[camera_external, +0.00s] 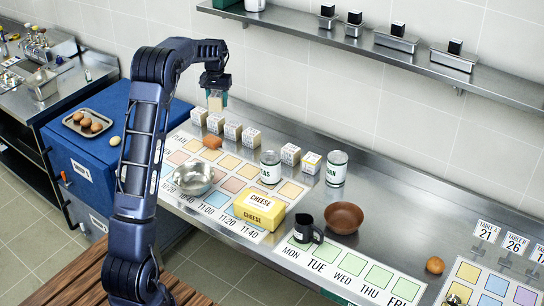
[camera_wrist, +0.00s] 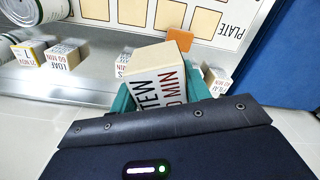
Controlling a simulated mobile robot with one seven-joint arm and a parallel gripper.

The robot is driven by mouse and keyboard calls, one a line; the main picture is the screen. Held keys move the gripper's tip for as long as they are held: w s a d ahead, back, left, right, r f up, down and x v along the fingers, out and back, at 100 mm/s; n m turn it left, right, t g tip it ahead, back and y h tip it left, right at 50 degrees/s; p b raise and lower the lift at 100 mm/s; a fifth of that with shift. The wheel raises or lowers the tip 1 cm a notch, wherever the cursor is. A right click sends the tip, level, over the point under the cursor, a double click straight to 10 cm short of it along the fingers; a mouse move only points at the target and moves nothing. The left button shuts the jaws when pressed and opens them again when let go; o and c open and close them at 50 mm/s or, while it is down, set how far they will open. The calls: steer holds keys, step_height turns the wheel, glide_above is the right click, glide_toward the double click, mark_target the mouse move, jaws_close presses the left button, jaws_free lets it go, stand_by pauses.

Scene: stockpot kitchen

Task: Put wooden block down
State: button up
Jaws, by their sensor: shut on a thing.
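My gripper (camera_external: 217,97) is high above the back left of the steel counter, pointing down. Its teal fingers are shut on a pale wooden block (camera_wrist: 158,80), whose printed face reads "...TEW" and "...0 MIN" in the wrist view. The held block (camera_external: 215,104) is in the air, apart from the counter. Below it, similar printed wooden blocks (camera_external: 232,131) stand in a row along the back of the counter (camera_external: 270,137). Two more (camera_external: 290,154) stand farther right between cans. In the wrist view, a block reading "LOAF" (camera_wrist: 64,56) stands at left.
A chart with coloured squares and times (camera_external: 230,177) lies in front of the row. It bears an orange piece (camera_external: 212,141), a metal bowl (camera_external: 194,178), a can (camera_external: 271,167) and a yellow cheese box (camera_external: 260,208). A wall shelf (camera_external: 420,62) runs above at right.

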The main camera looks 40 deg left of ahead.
steer(key=s+d+m, duration=0.3)
steer(key=d+m, duration=0.2)
steer(key=d, duration=0.9)
step_height(320, 180, down, 20)
steer(key=shift+f, duration=0.1)
steer(key=shift+s+f, duration=0.1)
steer(key=shift+f, duration=0.05)
steer(key=o, duration=1.1)
steer(key=shift+c, duration=0.2)
